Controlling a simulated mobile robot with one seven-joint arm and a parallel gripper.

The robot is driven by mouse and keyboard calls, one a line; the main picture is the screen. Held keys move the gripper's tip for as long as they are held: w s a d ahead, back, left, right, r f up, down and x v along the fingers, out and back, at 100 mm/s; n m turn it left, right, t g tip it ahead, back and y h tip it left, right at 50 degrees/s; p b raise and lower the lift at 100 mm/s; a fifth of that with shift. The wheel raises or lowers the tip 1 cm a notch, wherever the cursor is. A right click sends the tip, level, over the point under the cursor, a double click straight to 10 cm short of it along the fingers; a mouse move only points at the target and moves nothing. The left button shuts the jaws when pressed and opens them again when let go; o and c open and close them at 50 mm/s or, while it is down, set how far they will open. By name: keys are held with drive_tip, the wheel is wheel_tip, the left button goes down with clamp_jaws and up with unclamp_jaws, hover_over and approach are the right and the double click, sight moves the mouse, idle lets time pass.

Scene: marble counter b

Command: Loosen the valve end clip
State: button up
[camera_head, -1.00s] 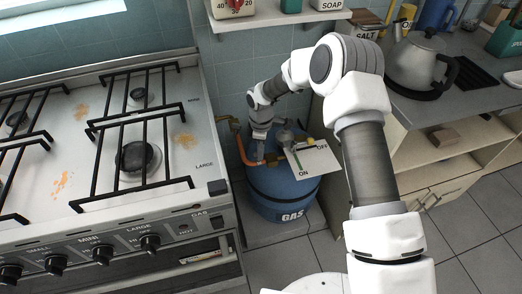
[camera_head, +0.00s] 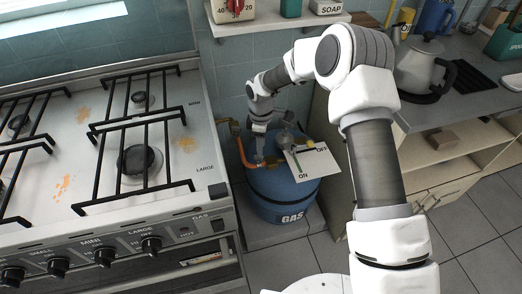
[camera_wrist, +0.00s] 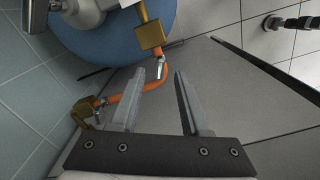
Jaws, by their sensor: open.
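My gripper (camera_wrist: 171,74) is open and empty in the wrist view, with its two fingers pointing at the orange hose (camera_wrist: 152,83). A silver clip (camera_wrist: 163,59) sits on the hose end by the brass valve fitting (camera_wrist: 149,36), just beyond the fingertips and not between them. A second silver clip (camera_wrist: 99,102) is at the hose's other end, by another brass fitting (camera_wrist: 83,112). The left finger stands close to the hose; I cannot tell if they touch. In the head view my gripper (camera_head: 260,152) is above the blue gas cylinder (camera_head: 285,192), beside the orange hose (camera_head: 242,152).
An ON/OFF card (camera_head: 312,164) lies by the valve on the cylinder top. The stove (camera_head: 110,165) is close on the left. A cabinet (camera_head: 435,165) with a kettle (camera_head: 420,68) on its counter stands right. A shelf (camera_head: 280,20) hangs above.

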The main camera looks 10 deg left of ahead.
wheel_tip(320, 180, up, 13)
drive_tip(key=p, duration=0.2)
drive_tip(key=shift+r, duration=0.1)
drive_tip(key=s+d+r+m+t+p, duration=0.1)
drive_tip(key=s+d+r+m+p, duration=0.15)
drive_tip(key=d+r, duration=0.4)
drive_tip(key=s+d+r+m+t+p, duration=0.1)
drive_tip(key=s+d+r+m+p, duration=0.15)
drive_tip(key=r, duration=0.75)
drive_tip(key=s+d+r+m+t+p, duration=0.1)
drive_tip(key=s+d+r+m, duration=0.3)
drive_tip(key=r, duration=0.4)
drive_tip(key=s+d+r+m+t+p, duration=0.1)
drive_tip(key=s+d+r+m+p, duration=0.1)
drive_tip(key=s, duration=0.4)
drive_tip(key=s+d+r+m+p, duration=0.2)
drive_tip(key=s+d+r+m, duration=0.2)
drive_tip(key=s+d+r, duration=0.1)
drive_tip(key=s+d+r+m+t+p, duration=0.1)
drive_tip(key=s+d+r+m+p, duration=0.1)
drive_tip(key=s+d, duration=0.3)
drive_tip(key=shift+s+r+m+t, duration=0.3)
drive_tip(key=shift+s+r+m, duration=0.35)
drive_tip(key=shift+s, duration=1.1)
